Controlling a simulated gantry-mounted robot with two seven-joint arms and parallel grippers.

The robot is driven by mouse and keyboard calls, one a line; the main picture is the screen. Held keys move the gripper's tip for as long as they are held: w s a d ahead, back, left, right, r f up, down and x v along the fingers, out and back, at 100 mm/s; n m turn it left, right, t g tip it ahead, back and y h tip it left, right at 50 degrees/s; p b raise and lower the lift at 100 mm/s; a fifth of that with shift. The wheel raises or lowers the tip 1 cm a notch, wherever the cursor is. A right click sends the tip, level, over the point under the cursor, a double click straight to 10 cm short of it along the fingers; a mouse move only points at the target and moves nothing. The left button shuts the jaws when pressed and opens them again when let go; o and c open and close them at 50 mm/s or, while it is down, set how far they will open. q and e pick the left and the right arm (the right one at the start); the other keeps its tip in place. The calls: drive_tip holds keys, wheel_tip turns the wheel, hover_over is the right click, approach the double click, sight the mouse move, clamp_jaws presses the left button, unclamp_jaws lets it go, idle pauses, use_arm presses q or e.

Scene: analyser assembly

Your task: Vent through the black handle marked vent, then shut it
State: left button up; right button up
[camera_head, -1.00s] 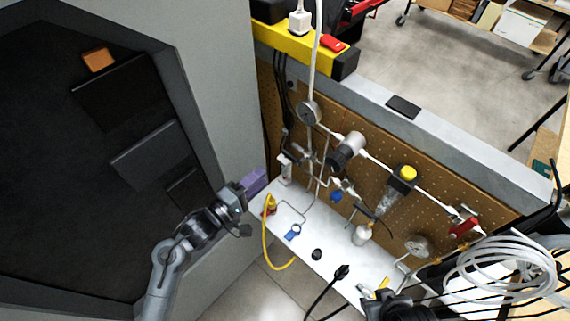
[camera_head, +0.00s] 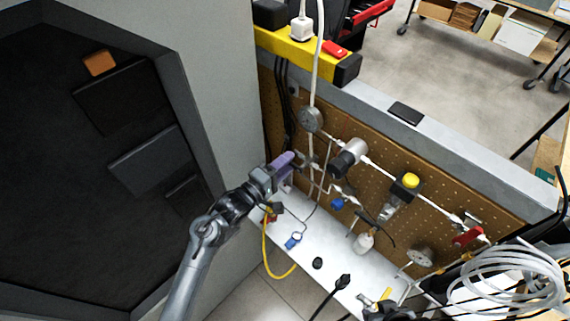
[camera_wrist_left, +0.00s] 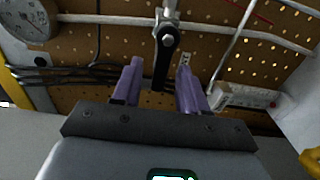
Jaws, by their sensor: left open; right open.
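The black handle (camera_wrist_left: 163,60) hangs down from a metal valve on the pegboard in the left wrist view. No readable vent marking shows on it. My left gripper (camera_wrist_left: 157,76) is open, with its two purple fingers on either side of the handle; I cannot tell whether they touch it. In the head view my left gripper (camera_head: 287,161) is at the left end of the pegboard and hides the handle there.
A round gauge (camera_wrist_left: 28,16) and a white power strip (camera_wrist_left: 243,96) flank the handle. The pegboard (camera_head: 370,185) carries pipes, a regulator (camera_head: 347,158) and a red-handled valve (camera_head: 467,236). A white shelf (camera_head: 335,265) below holds small parts. Coiled white tubing (camera_head: 510,275) is at right.

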use_arm(q)
clamp_jaws()
idle(0.3)
drive_tip(key=shift+s+d+r+m+p, duration=0.6)
drive_tip(key=shift+m+p, duration=0.6)
drive_tip(key=shift+m, duration=1.8)
drive_tip(key=shift+s+d+r+m+p, duration=0.35)
drive_tip(key=shift+r+m+p, duration=0.65)
drive_tip(key=shift+m, duration=2)
drive_tip(key=shift+s+d+r+m+p, duration=0.45)
drive_tip(key=shift+m+p, duration=0.95)
drive_tip(key=shift+m, duration=1.6)
drive_tip(key=shift+d, duration=0.1)
